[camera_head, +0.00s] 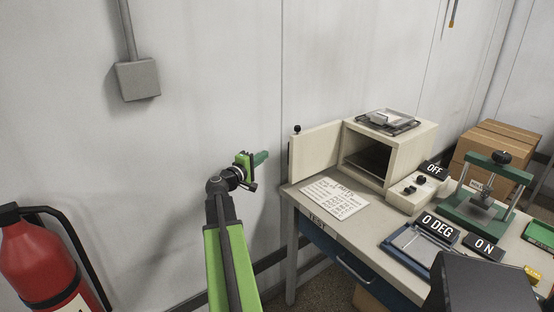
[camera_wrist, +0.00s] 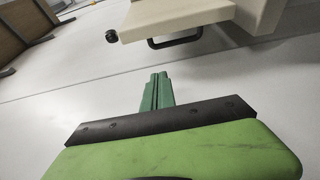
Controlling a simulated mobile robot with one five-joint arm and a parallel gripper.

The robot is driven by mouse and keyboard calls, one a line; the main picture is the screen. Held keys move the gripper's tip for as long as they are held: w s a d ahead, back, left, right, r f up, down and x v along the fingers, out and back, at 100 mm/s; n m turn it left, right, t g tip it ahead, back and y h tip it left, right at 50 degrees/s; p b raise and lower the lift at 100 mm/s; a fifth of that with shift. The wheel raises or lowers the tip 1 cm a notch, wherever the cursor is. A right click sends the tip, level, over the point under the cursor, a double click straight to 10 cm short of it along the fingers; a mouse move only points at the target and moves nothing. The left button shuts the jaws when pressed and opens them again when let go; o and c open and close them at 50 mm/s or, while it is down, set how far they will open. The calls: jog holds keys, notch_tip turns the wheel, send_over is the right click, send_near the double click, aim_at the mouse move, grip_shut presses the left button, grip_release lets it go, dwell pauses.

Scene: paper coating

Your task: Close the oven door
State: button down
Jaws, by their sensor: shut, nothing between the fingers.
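The oven (camera_head: 411,150) is a cream box on the table, with its dark chamber facing the front left. Its door (camera_head: 316,150) is swung wide open to the left and has a black knob at its outer top corner. In the wrist view the door (camera_wrist: 175,20) shows at the top, with a black handle (camera_wrist: 177,42) on one face. My gripper (camera_head: 260,158) is left of the door and apart from it, at about the height of its upper half. Its green fingers (camera_wrist: 158,78) are shut and empty.
The table (camera_head: 318,226) carries a paper sheet (camera_head: 335,197) before the oven, a control box marked OFF (camera_head: 416,190) and a green press (camera_head: 482,200). A fire extinguisher (camera_head: 38,262) stands at the left. The wall (camera_head: 200,80) is close behind my gripper.

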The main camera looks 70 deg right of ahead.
aim_at(277, 146)
jog(key=x, duration=1)
jog(key=shift+d, duration=0.15)
jog(key=s+a, duration=0.2)
jog(key=s, duration=0.1)
jog(key=shift+s+a, duration=0.2)
jog(key=shift+a, duration=0.2)
